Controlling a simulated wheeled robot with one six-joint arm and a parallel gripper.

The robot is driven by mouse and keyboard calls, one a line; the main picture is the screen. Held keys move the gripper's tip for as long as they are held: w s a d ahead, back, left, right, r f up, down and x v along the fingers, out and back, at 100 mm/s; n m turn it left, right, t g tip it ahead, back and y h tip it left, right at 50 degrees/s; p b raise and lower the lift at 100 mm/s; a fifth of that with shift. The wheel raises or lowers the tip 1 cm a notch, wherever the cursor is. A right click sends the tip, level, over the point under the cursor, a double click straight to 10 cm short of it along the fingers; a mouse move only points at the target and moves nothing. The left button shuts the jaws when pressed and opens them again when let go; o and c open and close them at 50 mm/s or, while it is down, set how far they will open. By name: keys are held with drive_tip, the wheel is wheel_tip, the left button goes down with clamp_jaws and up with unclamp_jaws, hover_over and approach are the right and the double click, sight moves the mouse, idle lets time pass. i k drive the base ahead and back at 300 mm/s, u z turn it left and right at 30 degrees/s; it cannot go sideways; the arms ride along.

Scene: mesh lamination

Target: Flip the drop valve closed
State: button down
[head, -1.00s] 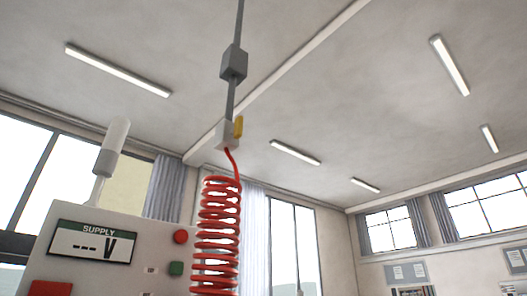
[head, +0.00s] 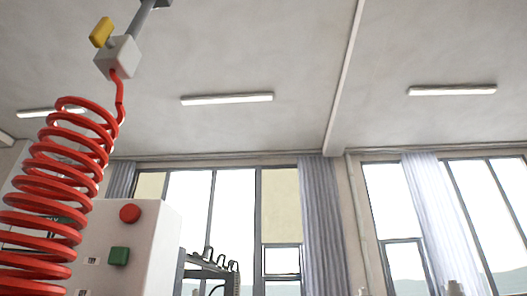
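The drop valve (head: 117,57) is a pale grey block at the lower end of a grey drop pipe (head: 146,18), at the upper left of the head view. Its yellow lever (head: 102,32) sticks out on the upper left side of the block. A red coiled hose (head: 60,190) hangs from the underside of the valve and runs down the left edge of the view. My gripper is not in view.
A white supply cabinet (head: 140,235) with a red button (head: 130,213) and a green button (head: 120,256) stands behind the hose at lower left. A dark rack with hooks (head: 208,270) stands right of it. Windows and curtains line the wall.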

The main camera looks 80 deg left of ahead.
sight(100, 36)
drive_tip(key=i, duration=1.15)
drive_tip(key=u, duration=3.65)
